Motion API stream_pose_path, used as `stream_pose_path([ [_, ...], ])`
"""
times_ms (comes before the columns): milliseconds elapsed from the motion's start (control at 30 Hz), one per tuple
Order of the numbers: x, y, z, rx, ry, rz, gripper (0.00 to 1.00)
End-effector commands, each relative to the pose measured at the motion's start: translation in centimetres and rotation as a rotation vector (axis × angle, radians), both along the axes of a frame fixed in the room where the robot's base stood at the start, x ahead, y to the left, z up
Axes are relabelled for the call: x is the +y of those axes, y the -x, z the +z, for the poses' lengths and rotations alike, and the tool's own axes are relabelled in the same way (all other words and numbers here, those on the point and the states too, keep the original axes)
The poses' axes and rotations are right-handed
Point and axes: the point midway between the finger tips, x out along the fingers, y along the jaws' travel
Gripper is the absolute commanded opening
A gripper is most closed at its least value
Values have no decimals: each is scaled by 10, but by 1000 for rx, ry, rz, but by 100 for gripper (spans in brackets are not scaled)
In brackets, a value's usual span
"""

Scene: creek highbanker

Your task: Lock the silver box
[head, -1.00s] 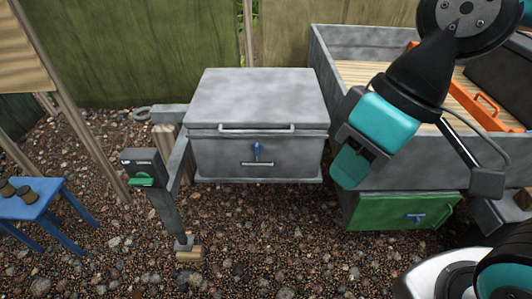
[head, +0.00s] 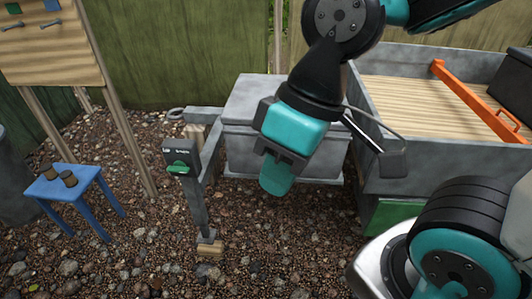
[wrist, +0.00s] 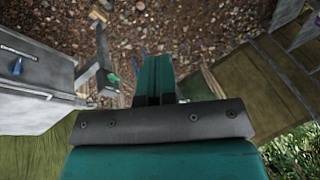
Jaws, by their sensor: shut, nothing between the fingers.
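The silver box (head: 250,88) is a grey metal chest with a closed lid, mounted beside the trailer. In the head view my gripper (head: 276,182) and arm cover much of its front, hiding its blue latch handle. The box also shows at the left of the wrist view (wrist: 32,108). There the blue handle (wrist: 16,67) sits on its front, beside a pale bar. My gripper is shut and empty, with teal fingers pointing down in the head view. In the wrist view its fingers (wrist: 153,75) are together, to the right of the box and apart from it.
A post with a dark control box and green handle (head: 179,168) stands left of the silver box. A blue stool (head: 72,190) with brown cups stands further left. The trailer (head: 430,100) and its green box (head: 392,217) are at right. Gravel in front is open.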

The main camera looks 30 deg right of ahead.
Motion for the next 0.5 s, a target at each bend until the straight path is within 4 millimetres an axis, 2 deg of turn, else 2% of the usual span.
stream_pose_path([
  [333,0,0,-1,0,-1,-2,0],
  [433,0,-7,-13,0,-20,-27,0],
  [500,1,-18,-32,3,-54,-68,0],
])
